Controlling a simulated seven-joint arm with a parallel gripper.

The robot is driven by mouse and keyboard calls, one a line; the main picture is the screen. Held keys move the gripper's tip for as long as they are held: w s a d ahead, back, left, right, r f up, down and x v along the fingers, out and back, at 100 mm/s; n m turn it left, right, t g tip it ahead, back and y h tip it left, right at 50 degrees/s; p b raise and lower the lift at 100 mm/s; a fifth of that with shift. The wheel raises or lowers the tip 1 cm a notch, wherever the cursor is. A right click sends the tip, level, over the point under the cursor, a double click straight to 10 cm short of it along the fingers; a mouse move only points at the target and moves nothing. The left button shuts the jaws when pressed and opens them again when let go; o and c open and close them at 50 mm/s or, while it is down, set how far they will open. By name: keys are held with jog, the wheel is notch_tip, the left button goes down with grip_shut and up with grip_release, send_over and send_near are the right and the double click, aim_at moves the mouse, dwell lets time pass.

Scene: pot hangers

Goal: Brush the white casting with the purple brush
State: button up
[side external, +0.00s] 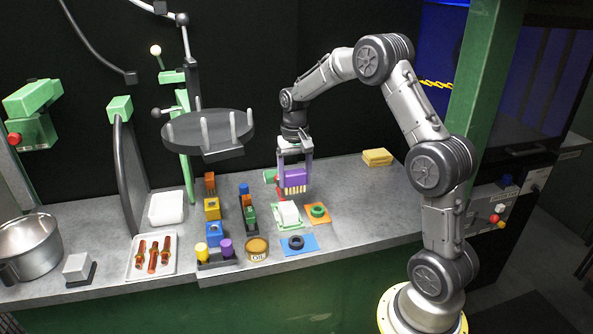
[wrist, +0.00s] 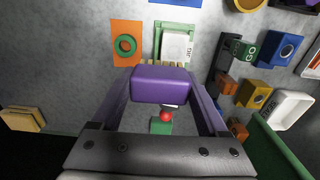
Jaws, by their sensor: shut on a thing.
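My gripper (side external: 295,168) is shut on the purple brush (side external: 295,180), with its pale bristles pointing down. In the wrist view the brush (wrist: 161,84) sits between the fingers, and its bristles show just beyond it. The white casting (side external: 289,212) lies on a green-framed mat on the grey table. The brush is above and slightly behind the casting in the side view, apart from it. In the wrist view the casting (wrist: 176,46) is just past the bristles, with small dark lettering on one edge.
An orange mat with a green ring (side external: 317,210) lies right of the casting. A blue mat with a black ring (side external: 297,243) lies in front. Coloured blocks (side external: 213,209) stand left. A green block with a red knob (wrist: 165,118) is behind the brush. A yellow sponge (side external: 377,157) lies back right.

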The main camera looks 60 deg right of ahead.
jog(key=shift+f, duration=0.65)
